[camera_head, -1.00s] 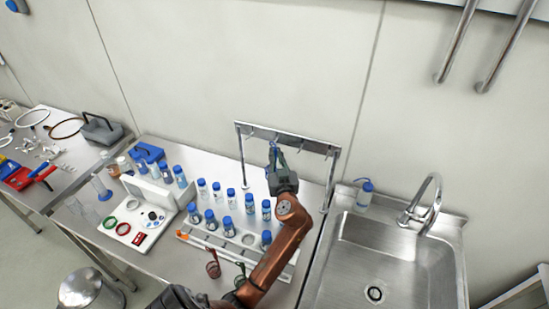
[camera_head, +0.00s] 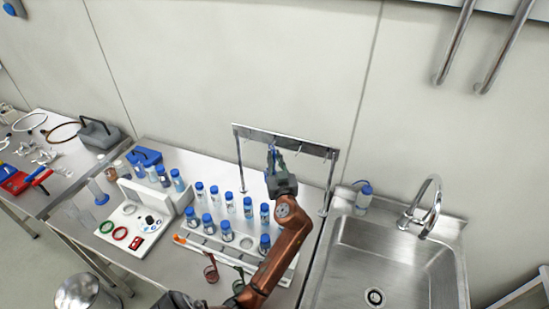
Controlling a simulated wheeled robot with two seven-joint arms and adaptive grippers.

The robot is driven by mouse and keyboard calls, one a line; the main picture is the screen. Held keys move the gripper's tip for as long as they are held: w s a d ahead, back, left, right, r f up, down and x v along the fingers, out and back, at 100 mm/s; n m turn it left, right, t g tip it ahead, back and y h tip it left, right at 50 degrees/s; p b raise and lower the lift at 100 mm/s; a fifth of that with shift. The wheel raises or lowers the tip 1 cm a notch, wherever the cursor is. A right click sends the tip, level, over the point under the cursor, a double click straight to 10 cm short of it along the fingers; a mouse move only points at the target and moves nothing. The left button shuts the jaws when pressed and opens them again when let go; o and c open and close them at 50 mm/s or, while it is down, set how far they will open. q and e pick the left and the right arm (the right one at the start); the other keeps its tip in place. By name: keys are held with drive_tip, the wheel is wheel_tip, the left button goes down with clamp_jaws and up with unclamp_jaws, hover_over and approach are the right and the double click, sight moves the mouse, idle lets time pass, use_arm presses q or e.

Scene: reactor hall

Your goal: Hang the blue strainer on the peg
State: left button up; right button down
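The peg rack (camera_head: 305,143) is a metal rail on two posts at the back of the bench, with small pegs below its bar. A small blue part, seemingly the blue strainer (camera_head: 271,148), shows at the fingertips and looks gripped. Most of it is hidden behind the fingers, and I cannot tell whether it touches a peg. A red strainer (camera_head: 210,270) and a dark green one (camera_head: 239,285) are near the bench's front. My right gripper is out of view.
A white rack (camera_head: 205,240) with several blue-capped bottles stands left of my arm. A steel sink (camera_head: 385,250) with a tap (camera_head: 432,205) and wash bottle (camera_head: 364,197) is to the right.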

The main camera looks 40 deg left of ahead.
use_arm(q)
drive_tip(key=o, duration=0.4)
drive_tip(key=v, duration=0.7)
drive_tip(key=shift+s+d, duration=0.15)
drive_tip(key=shift+d, duration=0.05)
